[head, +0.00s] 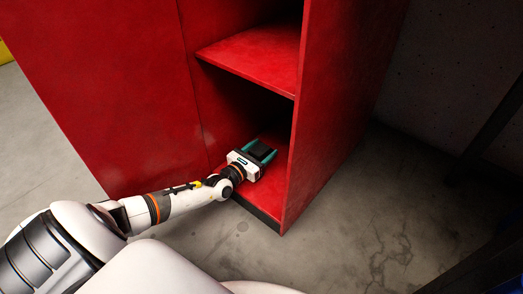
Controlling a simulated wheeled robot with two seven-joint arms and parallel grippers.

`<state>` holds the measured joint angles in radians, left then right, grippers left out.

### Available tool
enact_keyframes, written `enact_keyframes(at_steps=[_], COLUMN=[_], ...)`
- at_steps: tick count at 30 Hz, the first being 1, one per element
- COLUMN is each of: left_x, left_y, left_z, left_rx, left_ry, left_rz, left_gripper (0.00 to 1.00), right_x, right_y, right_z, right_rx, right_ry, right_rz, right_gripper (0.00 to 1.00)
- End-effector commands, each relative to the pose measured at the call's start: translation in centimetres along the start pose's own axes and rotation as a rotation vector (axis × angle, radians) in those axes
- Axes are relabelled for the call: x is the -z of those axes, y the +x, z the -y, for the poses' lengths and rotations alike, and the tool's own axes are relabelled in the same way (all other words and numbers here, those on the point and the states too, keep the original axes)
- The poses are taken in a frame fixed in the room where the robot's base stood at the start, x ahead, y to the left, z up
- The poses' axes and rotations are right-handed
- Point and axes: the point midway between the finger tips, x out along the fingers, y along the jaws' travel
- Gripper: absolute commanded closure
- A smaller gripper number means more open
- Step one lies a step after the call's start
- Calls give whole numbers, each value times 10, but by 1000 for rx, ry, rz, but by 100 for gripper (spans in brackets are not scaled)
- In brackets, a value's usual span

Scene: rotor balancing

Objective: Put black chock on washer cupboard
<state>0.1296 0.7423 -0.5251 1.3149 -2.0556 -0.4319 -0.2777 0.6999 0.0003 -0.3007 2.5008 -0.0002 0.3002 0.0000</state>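The red cupboard (340,110) stands in front of me, with an open compartment below a middle shelf (255,58). My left gripper (262,150) reaches into the lower compartment, just above or at its floor (290,193). A small black block, which looks like the black chock (260,150), sits between its teal fingers. The fingers lie along both sides of the block and appear closed on it. I cannot tell whether the block touches the compartment floor. My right gripper is not in view.
The cupboard's right side panel (325,120) and the shelf above bound the space around my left gripper. Bare concrete floor (370,230) lies to the right. Dark slanted bars (490,125) stand at the right edge, near a grey wall (440,60).

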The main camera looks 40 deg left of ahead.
Motion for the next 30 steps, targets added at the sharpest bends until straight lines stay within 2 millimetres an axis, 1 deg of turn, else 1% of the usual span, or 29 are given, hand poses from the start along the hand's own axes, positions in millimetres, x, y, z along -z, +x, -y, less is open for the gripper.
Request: enact_keyframes(at_steps=[8,10,14,18,24,27,30], left_x=[2,4,7,8,6,5,4], left_y=[0,-7,-31,-63,-100,-112,-118], left_z=[0,1,0,0,0,0,0], left_rx=[0,0,-1,-1,0,0,0], left_ry=[0,2,3,2,2,2,1], left_rz=[1,4,6,6,4,3,2], left_gripper=[35,35,35,35,35,35,35], right_x=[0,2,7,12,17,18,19], right_y=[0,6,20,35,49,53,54], right_z=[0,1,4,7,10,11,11], right_rx=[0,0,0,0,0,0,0], right_ry=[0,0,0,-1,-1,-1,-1], right_rz=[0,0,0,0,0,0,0], right_gripper=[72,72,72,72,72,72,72])
